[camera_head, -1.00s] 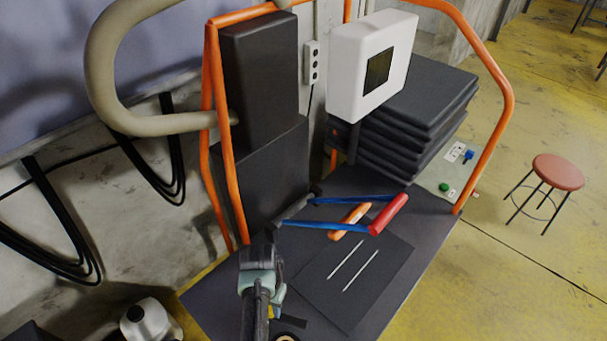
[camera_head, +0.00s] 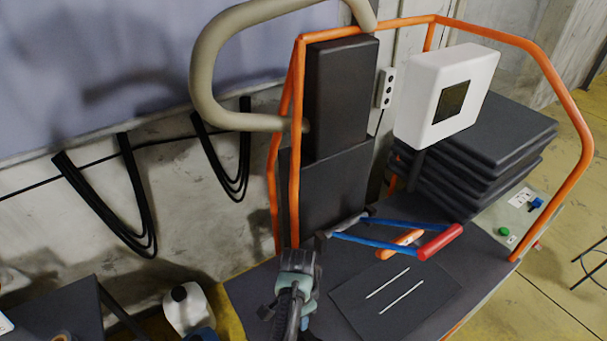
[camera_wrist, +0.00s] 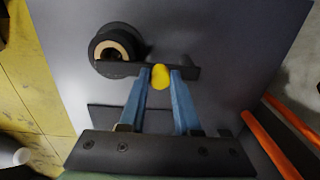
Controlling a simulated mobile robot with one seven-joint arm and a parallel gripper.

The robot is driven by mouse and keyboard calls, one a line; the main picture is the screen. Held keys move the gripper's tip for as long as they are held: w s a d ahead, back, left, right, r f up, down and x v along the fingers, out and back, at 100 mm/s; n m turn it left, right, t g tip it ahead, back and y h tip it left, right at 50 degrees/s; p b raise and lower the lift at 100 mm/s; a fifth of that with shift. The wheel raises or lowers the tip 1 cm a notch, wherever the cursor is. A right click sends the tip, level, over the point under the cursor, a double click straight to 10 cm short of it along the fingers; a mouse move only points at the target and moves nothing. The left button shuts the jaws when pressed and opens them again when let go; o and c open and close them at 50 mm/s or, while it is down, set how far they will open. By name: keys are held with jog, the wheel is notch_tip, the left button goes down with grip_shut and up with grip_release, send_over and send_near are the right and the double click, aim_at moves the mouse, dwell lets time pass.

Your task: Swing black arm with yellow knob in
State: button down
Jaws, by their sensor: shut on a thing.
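In the wrist view, the black arm (camera_wrist: 188,72) is a short dark bar across the grey surface. Its yellow knob (camera_wrist: 160,77) sits between the two blue fingers of my gripper (camera_wrist: 161,73). My gripper is shut on the knob, with a finger on each side. The arm's left end reaches a black round part with a pale ring (camera_wrist: 115,50). In the head view, my wrist hides the fingers, the knob and the black arm at the left part of the dark bench.
The dark bench (camera_head: 265,285) carries a red-handled blue lever (camera_head: 440,242) and a mat with two white rods (camera_head: 395,290). A white box (camera_head: 445,95), stacked black pads (camera_head: 470,165) and an orange tube frame (camera_head: 570,100) stand behind. A white canister (camera_head: 188,308) is at the left.

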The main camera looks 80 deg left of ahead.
dwell(0.3)
jog(key=c, duration=0.6)
grip_release()
notch_tip(320, 180, up, 13)
jog(key=b, duration=0.1)
jog(key=shift+b, duration=0.35)
